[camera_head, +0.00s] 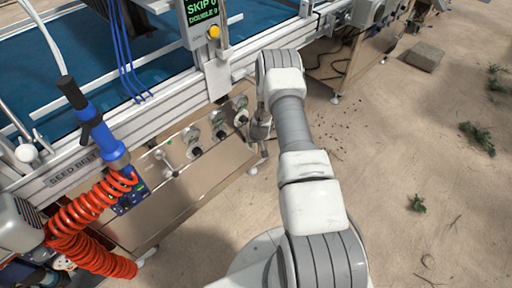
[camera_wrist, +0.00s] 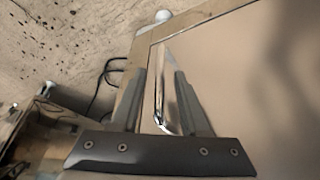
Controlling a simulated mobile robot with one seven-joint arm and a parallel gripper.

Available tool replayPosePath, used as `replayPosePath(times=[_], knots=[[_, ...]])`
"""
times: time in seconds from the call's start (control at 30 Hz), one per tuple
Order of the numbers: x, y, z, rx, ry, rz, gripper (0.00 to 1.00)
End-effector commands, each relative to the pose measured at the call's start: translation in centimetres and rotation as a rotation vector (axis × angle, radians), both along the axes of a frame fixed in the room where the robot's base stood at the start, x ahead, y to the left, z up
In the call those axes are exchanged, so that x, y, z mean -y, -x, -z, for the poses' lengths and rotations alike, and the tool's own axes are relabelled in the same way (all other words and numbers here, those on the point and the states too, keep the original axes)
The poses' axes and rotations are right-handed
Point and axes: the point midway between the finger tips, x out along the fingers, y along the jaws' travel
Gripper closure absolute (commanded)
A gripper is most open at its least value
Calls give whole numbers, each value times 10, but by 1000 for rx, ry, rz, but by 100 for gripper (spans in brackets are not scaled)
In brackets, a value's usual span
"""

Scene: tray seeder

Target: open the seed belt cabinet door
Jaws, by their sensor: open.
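The seed belt cabinet (camera_head: 185,190) is a low tan box under the belt frame, on the left in the head view. In the wrist view its flat tan panel (camera_wrist: 255,85) fills the right side, with a frame edge beside it. A narrow shiny metal piece, which looks like the handle (camera_wrist: 160,118), shows between my fingers. My gripper (camera_wrist: 161,75) is open, with one finger on each side of that piece. Contact cannot be told. In the head view my gripper (camera_head: 260,128) is small and partly hidden by my wrist, at the cabinet's right end.
A blue-handled tool (camera_head: 105,140) and a red coiled hose (camera_head: 95,205) hang at the left. A display (camera_head: 203,12) stands above the belt frame. Sandy ground (camera_head: 410,150) on the right is mostly clear.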

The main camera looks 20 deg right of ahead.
Motion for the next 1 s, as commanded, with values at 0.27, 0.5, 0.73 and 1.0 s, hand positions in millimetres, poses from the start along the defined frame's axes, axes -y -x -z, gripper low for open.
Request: replayPosePath(times=[0.27,0.5,0.73,1.0], knots=[[1,-4,10,-1,-1,-1,55],[1,-4,10,-1,-1,-1,70],[1,-4,10,-1,-1,-1,100],[1,-4,10,0,-1,-1,100]])
